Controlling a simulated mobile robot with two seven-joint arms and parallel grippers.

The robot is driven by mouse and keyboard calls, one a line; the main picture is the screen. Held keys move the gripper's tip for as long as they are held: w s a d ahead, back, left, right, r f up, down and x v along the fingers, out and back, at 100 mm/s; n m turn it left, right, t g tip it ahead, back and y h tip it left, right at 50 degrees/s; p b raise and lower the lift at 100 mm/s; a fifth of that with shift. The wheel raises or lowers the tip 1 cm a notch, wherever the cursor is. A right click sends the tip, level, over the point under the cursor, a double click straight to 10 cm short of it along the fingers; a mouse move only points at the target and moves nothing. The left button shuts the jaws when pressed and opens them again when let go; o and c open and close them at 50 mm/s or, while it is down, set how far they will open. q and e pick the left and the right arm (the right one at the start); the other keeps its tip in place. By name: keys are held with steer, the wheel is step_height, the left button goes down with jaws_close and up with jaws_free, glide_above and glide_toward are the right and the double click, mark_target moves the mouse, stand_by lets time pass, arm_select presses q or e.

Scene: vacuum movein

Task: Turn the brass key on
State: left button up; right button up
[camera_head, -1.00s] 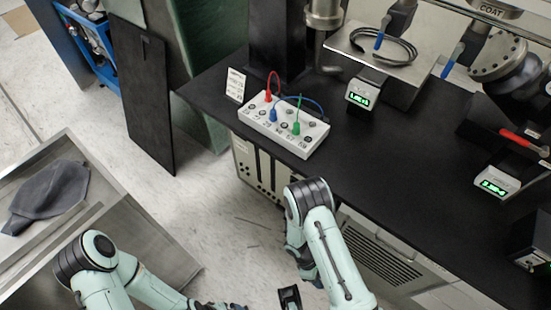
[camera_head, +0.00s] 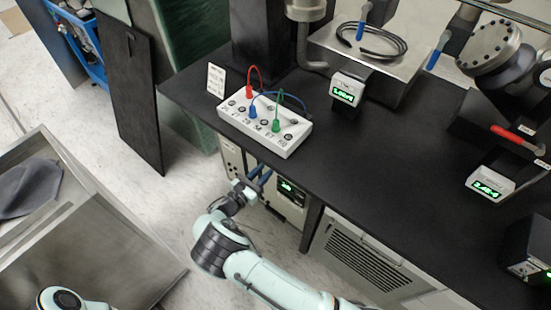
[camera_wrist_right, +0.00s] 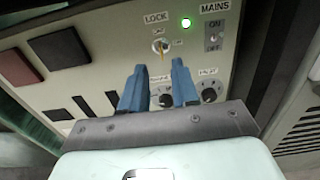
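The brass key (camera_wrist_right: 162,50) sits in the round lock marked LOCK on a beige panel (camera_wrist_right: 95,75) in the right wrist view. Its thin handle looks close to upright in that view. My right gripper (camera_wrist_right: 158,72) has its two blue fingers apart with nothing between them, and the key lies just beyond the fingertips. In the head view my right gripper (camera_head: 264,177) is at the front of the cabinet under the black bench; the key cannot be made out there. My left gripper is out of frame; only part of that arm shows at the bottom left.
Beside the lock are a lit green lamp (camera_wrist_right: 186,23) and a MAINS switch (camera_wrist_right: 214,37). Two black knobs, one of them this knob (camera_wrist_right: 209,95), sit below. A white box with coloured leads (camera_head: 265,122) stands on the bench (camera_head: 350,180) above. Open floor lies left of the cabinet.

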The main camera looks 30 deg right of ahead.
steer(key=x, duration=0.7)
steer(key=shift+d, duration=0.35)
steer(key=shift+w, duration=0.1)
jaws_close()
